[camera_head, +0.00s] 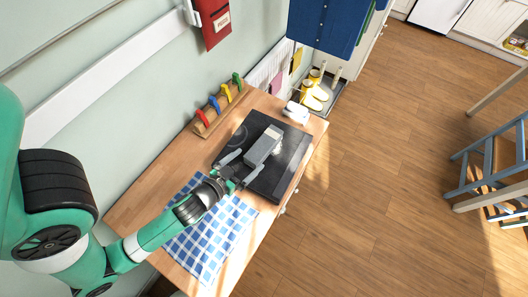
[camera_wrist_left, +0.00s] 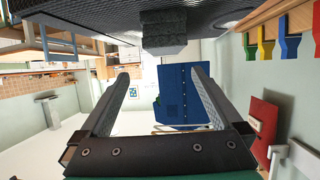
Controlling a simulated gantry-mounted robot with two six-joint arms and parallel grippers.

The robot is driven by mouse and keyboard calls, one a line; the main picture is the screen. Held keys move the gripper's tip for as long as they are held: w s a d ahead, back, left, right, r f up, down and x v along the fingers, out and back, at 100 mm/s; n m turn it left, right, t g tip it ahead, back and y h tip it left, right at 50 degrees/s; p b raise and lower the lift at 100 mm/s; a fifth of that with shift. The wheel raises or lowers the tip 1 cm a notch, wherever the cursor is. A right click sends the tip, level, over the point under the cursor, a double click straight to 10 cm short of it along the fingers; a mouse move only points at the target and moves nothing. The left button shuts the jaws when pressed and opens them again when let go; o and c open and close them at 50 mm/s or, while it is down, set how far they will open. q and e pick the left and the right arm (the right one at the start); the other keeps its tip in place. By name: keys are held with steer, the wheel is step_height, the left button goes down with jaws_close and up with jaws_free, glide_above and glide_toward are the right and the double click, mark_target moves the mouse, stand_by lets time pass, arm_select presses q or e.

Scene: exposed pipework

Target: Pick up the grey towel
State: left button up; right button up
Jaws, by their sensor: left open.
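The grey towel (camera_head: 263,147) is a folded, block-like bundle lying on a black cooktop-like panel (camera_head: 287,168) on the wooden counter. It also shows in the left wrist view (camera_wrist_left: 165,42), at the top of an upside-down picture. My left gripper (camera_head: 243,167) is open, with its two fingers spread, just on the near side of the towel. In the left wrist view the fingers (camera_wrist_left: 166,76) point towards the towel with nothing between them. I cannot tell their exact height relative to it. My right gripper is in neither view.
A blue-and-white checked cloth (camera_head: 205,245) lies on the counter under my left arm. A wooden rack (camera_head: 222,112) with several coloured handles stands along the wall. A small white object (camera_head: 296,112) sits at the counter's far end. Wooden floor lies open to the right.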

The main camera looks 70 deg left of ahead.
mark_target(262, 146)
arm_select(q)
steer(key=shift+s+f, duration=0.15)
steer(key=shift+f, duration=0.4)
steer(key=shift+a, duration=0.3)
steer(key=x, duration=0.6)
steer(key=shift+p, duration=0.3)
steer(key=x, duration=0.5)
steer(key=shift+a+r, duration=0.2)
steer(key=shift+a, duration=0.1)
steer(key=c, duration=1.4)
